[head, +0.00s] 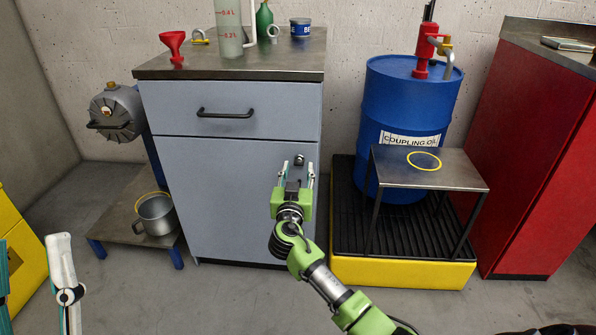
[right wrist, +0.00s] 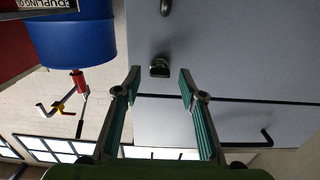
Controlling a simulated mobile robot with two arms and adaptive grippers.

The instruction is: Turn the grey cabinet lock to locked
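The grey cabinet (head: 230,190) has a drawer above a door. The lock, a small dark knob (head: 299,160), is at the door's upper right. In the right wrist view the lock (right wrist: 159,68) shows beyond and between the fingertips, with no visible contact. I cannot tell its setting. My right gripper (head: 298,170) is open and empty in front of the door, just below the lock in the head view; it also shows in the right wrist view (right wrist: 160,78). My left gripper (head: 35,260) is at the lower left, fingers apart, partly cut off by the frame.
The drawer handle (head: 225,114) sticks out above. A blue drum (head: 400,110) stands right of the cabinet, behind a small metal table (head: 460,178) on a yellow-edged pallet (head: 400,273). A metal mug (head: 157,214) stands on a low platform at left. The floor in front is clear.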

